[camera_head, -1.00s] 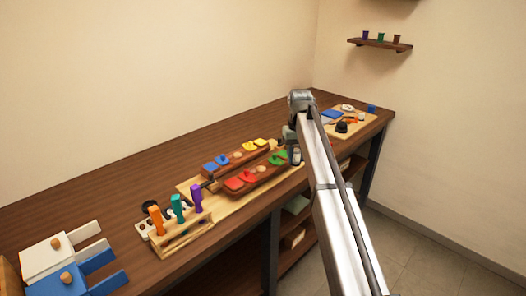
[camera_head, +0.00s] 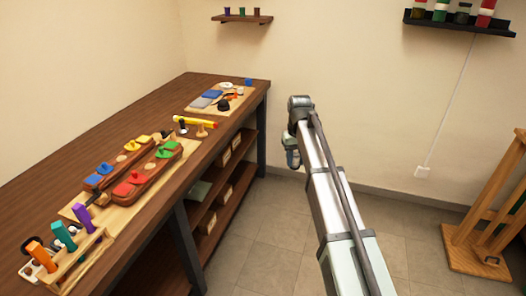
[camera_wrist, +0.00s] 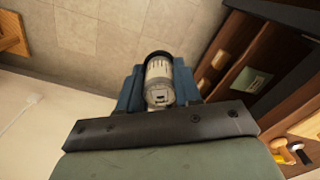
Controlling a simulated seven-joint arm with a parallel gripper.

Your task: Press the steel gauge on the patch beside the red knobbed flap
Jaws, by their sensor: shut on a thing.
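My gripper (camera_head: 292,158) hangs off the bench's right side, above the floor, in the head view. In the wrist view its blue fingers (camera_wrist: 160,72) are shut on the steel gauge (camera_wrist: 160,88), a pale metal cylinder with dark markings. The red knobbed flap (camera_head: 135,177) is on the near brown saddle piece (camera_head: 150,180) on the bench, with another red flap (camera_head: 123,189) next to it. A tan round patch (camera_head: 149,167) lies between the red and green flaps (camera_head: 164,153). My gripper is well apart from all of these.
A second saddle piece with blue (camera_head: 105,169) and yellow (camera_head: 143,140) flaps lies behind. A tool rack (camera_head: 65,255) stands in front and a yellow rod (camera_head: 195,122) beyond. A wooden stand (camera_head: 485,235) is at right. Open floor (camera_head: 260,250) lies beside the bench.

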